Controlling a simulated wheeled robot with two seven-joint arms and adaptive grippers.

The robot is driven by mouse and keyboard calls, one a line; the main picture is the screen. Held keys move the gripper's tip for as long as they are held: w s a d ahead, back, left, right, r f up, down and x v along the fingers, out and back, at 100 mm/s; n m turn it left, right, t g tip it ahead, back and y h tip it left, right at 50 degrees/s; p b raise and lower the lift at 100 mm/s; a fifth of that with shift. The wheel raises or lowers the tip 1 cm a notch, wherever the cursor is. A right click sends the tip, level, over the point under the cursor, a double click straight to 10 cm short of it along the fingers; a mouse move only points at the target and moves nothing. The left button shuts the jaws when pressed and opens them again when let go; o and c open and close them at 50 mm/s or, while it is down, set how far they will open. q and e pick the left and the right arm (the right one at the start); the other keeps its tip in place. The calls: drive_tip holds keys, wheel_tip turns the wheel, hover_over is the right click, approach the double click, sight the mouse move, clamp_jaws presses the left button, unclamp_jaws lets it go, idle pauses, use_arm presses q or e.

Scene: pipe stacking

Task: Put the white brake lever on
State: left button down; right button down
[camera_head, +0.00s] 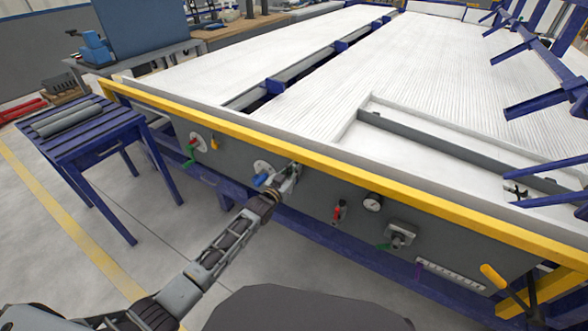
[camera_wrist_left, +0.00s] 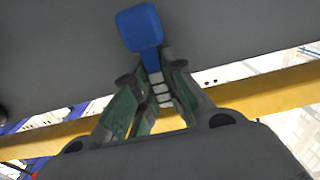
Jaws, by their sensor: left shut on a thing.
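A lever with a blue handle (camera_head: 261,180) sits in front of a white round plate (camera_head: 262,166) on the grey side panel of the long table. My left gripper (camera_head: 287,182) is at this lever, just right of the blue handle. In the left wrist view the blue handle (camera_wrist_left: 140,28) stands out beyond my left gripper (camera_wrist_left: 152,72), whose fingers are closed around its stem. The fingers hide most of the stem. I cannot make out a separate white lever. My right gripper is not in view.
The panel also carries a red and green lever (camera_head: 191,153), a red lever (camera_head: 338,212), a round gauge (camera_head: 372,202) and a grey valve block (camera_head: 400,236). A yellow rail (camera_head: 330,177) runs above them. A blue slatted stand (camera_head: 85,135) is at left. Grey floor lies between.

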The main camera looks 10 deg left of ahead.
use_arm(q)
drive_tip(key=shift+f, duration=0.1)
idle(0.3)
drive_tip(key=c, duration=1.5)
unclamp_jaws()
drive_tip(key=shift+o, duration=0.2)
drive_tip(key=v, duration=1.2)
